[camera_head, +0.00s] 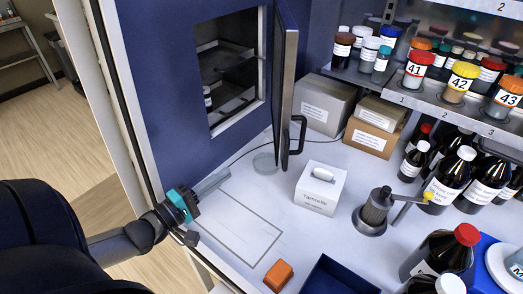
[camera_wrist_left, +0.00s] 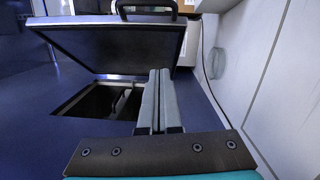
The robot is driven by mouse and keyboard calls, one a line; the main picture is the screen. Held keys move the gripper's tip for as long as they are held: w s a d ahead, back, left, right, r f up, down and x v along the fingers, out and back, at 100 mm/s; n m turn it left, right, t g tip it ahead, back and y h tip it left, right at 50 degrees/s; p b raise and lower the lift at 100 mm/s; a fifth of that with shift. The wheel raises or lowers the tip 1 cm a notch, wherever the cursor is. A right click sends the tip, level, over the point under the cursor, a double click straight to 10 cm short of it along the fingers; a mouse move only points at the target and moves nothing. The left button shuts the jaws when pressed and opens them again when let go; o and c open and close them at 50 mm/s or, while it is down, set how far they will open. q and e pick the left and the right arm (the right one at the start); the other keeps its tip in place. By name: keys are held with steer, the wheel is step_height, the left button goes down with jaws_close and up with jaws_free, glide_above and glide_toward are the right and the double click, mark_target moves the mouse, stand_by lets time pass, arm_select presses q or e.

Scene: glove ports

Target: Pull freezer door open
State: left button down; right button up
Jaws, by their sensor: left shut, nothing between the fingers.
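The freezer door (camera_head: 288,88), a dark panel with a pale edge, stands swung out from the blue front, leaving the opening (camera_head: 230,75) uncovered with shelves visible inside. Its black handle (camera_head: 297,136) is on the door's right side. In the left wrist view the door (camera_wrist_left: 110,48) stands raised off the opening (camera_wrist_left: 108,100), with the handle (camera_wrist_left: 146,10) beyond it. My left gripper (camera_head: 226,174) is shut and empty, below and left of the door, apart from the handle. In the left wrist view its fingers (camera_wrist_left: 158,75) overlap the door's inner face; contact cannot be told. My right gripper is not in view.
A white tissue box (camera_head: 320,189), a grey grinder-like device (camera_head: 373,212) and an orange block (camera_head: 278,275) stand on the white worktop. Cardboard boxes (camera_head: 325,104) sit behind the door. Bottles and jars fill the right side. The outlined worktop area (camera_head: 238,225) is clear.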

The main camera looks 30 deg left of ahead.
arm_select(q)
steer(key=w+d+m, duration=0.1)
steer(key=w+d, duration=0.3)
steer(key=w, duration=0.8)
steer(key=shift+f+m+g, duration=0.15)
steer(key=shift+m+g, duration=0.15)
steer(key=shift+d, duration=0.2)
